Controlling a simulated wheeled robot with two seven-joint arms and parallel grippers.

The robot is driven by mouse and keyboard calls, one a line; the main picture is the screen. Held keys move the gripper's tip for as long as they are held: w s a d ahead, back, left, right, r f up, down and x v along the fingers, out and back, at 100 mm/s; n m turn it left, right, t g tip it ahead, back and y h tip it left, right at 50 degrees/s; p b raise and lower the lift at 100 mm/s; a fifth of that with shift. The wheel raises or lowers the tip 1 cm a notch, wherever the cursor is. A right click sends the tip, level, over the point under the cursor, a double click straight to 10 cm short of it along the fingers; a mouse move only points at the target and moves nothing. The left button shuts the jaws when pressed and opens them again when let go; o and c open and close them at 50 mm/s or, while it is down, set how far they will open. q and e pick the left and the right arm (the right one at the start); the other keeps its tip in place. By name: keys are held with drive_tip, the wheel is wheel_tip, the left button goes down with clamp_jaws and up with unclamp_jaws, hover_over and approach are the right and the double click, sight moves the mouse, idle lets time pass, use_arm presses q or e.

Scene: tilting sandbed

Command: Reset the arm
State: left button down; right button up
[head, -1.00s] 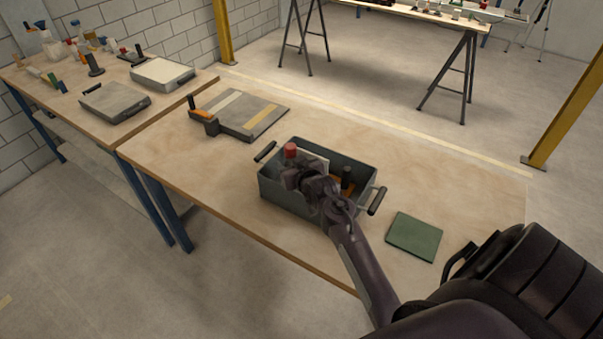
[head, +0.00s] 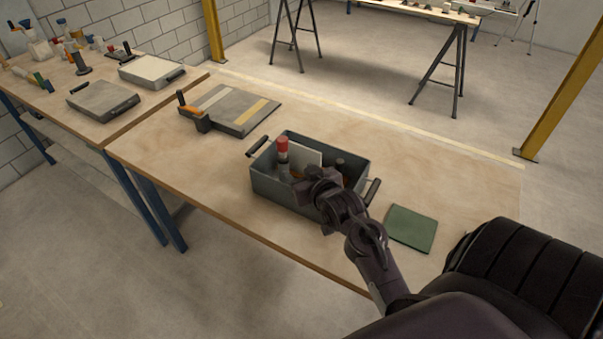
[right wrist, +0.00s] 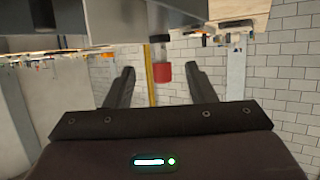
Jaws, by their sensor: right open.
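My right arm comes in from the lower right of the head view. Its gripper (head: 308,184) is over the near side of a grey tote (head: 285,197) with dark handles. In the right wrist view the two dark fingers (right wrist: 160,85) stand apart with nothing gripped. A red-capped item (head: 282,150) stands in the tote, to the left of the gripper; a red end also shows between the fingers in the right wrist view (right wrist: 163,73), farther off. The arm hides part of the tote's contents. My left gripper is not in view.
A green mat (head: 411,229) lies right of the tote on the wooden table (head: 390,150). A grey board with light strips (head: 233,112) lies behind left. Another bench (head: 50,88) on the left bears flat devices and several small items. The table's far right is clear.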

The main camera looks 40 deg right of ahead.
idle(0.3)
drive_tip(key=s+a+f+n+g+y, duration=0.1)
drive_tip(key=s+a+f+n+g, duration=0.1)
drive_tip(key=s+a+g, duration=0.5)
drive_tip(key=s+a+f+n+g+y, duration=0.1)
drive_tip(key=s+a+n+g+y, duration=0.15)
drive_tip(key=s+a, duration=0.75)
drive_tip(key=s+d+f+g, duration=0.1)
drive_tip(key=s+f, duration=0.1)
drive_tip(key=f, duration=1.4)
drive_tip(key=s+f+g, duration=0.1)
drive_tip(key=s+f, duration=0.1)
drive_tip(key=f, duration=1.4)
drive_tip(key=s+d+f, duration=0.2)
drive_tip(key=s+f, duration=0.6)
drive_tip(key=s, duration=0.1)
drive_tip(key=s+d+f+g, duration=0.1)
drive_tip(key=s+f, duration=0.7)
drive_tip(key=s, duration=0.2)
drive_tip(key=shift+d+f+h, duration=0.35)
drive_tip(key=shift+d+h, duration=0.05)
drive_tip(key=shift+h, duration=0.05)
